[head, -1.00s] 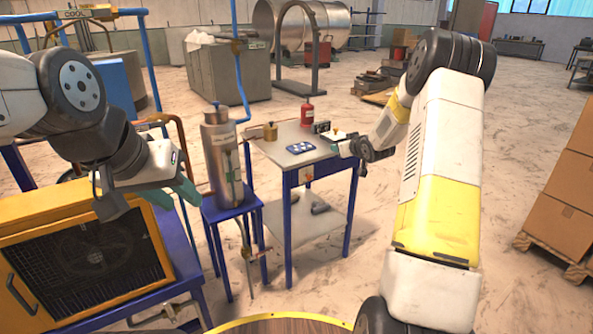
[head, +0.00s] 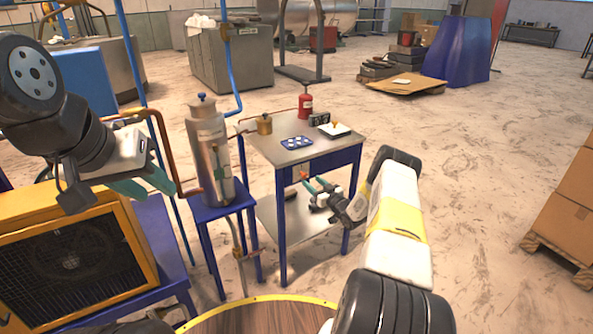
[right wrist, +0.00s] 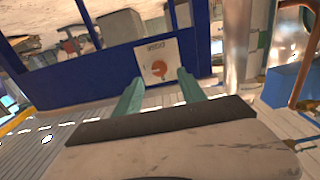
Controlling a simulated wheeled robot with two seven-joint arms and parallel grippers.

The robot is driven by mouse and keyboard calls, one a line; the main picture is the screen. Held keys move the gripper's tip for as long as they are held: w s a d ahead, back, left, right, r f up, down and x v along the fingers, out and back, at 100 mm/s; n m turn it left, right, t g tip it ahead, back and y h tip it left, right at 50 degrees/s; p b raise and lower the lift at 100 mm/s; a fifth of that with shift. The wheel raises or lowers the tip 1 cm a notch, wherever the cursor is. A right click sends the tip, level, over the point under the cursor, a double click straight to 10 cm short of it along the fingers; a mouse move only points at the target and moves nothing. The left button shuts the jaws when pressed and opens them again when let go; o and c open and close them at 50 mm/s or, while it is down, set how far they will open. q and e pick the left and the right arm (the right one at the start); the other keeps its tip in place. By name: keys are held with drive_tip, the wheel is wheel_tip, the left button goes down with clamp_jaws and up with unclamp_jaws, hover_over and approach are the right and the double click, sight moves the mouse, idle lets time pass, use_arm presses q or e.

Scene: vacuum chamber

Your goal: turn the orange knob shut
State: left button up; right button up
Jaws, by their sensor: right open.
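The orange knob (right wrist: 159,68) sits on a pale square plate (right wrist: 150,52) on the blue side rail of the work table, seen in the right wrist view. In the head view the knob (head: 304,175) shows small under the table's front edge. My right gripper (right wrist: 160,90) is open, its two green fingers apart, one on each side of the plate in the picture. The knob lies a little beyond the fingertips, and no contact shows. In the head view the right gripper (head: 314,187) is just right of the knob. My left gripper (head: 150,186) hangs over the yellow-framed unit, away from the knob.
The floor right of the table is open.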

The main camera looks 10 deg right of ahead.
sight(306, 176)
drive_tip(key=shift+x, duration=2.1)
clamp_jaws()
